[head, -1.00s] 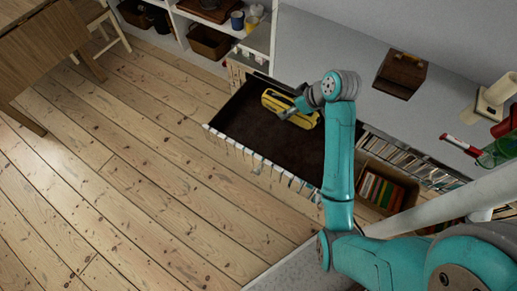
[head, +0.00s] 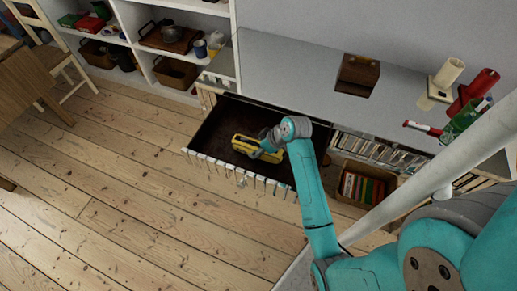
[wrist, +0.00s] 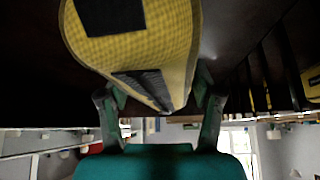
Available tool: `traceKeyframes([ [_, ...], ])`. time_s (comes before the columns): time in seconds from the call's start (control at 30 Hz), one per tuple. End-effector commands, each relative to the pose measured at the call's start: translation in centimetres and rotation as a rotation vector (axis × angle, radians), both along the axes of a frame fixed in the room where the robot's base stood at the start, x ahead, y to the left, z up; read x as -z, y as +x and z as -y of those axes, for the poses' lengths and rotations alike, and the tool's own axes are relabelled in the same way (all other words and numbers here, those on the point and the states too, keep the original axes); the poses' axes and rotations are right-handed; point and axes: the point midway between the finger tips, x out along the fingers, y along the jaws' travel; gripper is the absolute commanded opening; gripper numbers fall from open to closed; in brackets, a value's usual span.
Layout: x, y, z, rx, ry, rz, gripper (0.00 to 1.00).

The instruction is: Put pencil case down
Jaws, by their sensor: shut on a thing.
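The yellow pencil case (head: 243,146) with dark patches is in the open drawer (head: 222,122), which has a dark inside. My gripper (head: 268,146) is at the right part of the case, low in the drawer. In the wrist view the yellow case (wrist: 190,45) fills the upper middle, and my gripper (wrist: 158,100) has a finger on each side of its near end. The gripper is shut on the case. Whether the case touches the drawer floor I cannot tell.
The grey cabinet top (head: 300,70) behind the drawer bears a brown wooden box (head: 357,75). A box of books (head: 362,185) is right of the drawer. Open floorboards lie in front.

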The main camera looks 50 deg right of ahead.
Motion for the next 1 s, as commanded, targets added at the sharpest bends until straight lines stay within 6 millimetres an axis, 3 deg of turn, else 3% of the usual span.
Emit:
traceKeyframes([
  [0.1, 1.05, -0.02, -0.02, 0.000, 0.000, 0.000, 0.24],
  [0.47, 1.37, 0.00, -0.01, 0.000, 0.000, 0.000, 0.24],
  [0.5, 1.35, 0.00, -0.01, 0.000, 0.000, 0.000, 0.75],
  [0.57, 1.34, -0.01, -0.01, 0.000, 0.000, 0.000, 0.90],
  [1.0, 0.80, -0.13, 0.04, 0.001, -0.001, 0.001, 0.90],
])
